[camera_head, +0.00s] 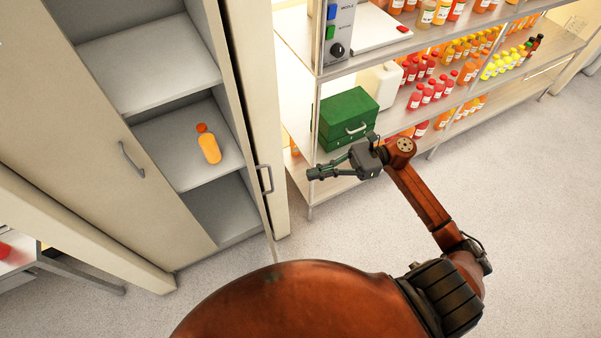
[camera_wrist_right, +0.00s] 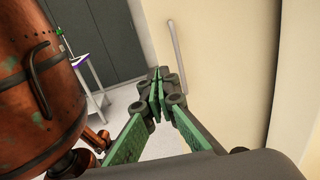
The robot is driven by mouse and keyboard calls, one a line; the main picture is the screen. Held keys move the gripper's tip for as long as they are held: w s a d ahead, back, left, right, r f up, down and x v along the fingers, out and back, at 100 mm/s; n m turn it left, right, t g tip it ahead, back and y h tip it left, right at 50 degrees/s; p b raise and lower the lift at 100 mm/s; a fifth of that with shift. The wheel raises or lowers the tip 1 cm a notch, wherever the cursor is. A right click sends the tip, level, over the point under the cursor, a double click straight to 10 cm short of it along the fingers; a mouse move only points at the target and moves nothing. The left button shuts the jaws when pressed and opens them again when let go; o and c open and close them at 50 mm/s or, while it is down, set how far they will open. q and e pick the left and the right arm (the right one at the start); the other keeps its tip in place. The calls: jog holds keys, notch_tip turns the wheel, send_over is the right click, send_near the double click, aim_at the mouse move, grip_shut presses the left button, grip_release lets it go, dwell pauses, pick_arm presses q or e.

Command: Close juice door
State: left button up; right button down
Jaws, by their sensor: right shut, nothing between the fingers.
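A tall cream cabinet stands open in the head view, with grey shelves (camera_head: 150,65) inside. An orange juice bottle (camera_head: 209,147) stands on the middle shelf. The cabinet's right door (camera_head: 268,120) stands open and has a grey handle (camera_head: 265,180); its left panel (camera_head: 75,120) also has a handle (camera_head: 131,160). My right gripper (camera_head: 313,173) is shut and empty, to the right of the open door and apart from it. In the right wrist view its fingertips (camera_wrist_right: 160,84) meet before a cream panel (camera_wrist_right: 225,70) with a vertical handle (camera_wrist_right: 177,56). My left gripper is out of view.
A metal rack (camera_head: 470,75) with many juice bottles stands at the right, close behind my right gripper. A green box (camera_head: 347,118) sits on it. A table (camera_head: 35,265) shows at the lower left. The floor (camera_head: 520,200) at the right is clear.

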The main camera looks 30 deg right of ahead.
aim_at(272, 184)
jog(key=a+p, duration=0.1)
jog(key=a, duration=0.3)
jog(key=w+a+p, duration=0.1)
jog(key=a, duration=0.3)
jog(key=w+a+p, duration=0.1)
jog(key=a, duration=0.3)
jog(key=shift+w+a, duration=0.1)
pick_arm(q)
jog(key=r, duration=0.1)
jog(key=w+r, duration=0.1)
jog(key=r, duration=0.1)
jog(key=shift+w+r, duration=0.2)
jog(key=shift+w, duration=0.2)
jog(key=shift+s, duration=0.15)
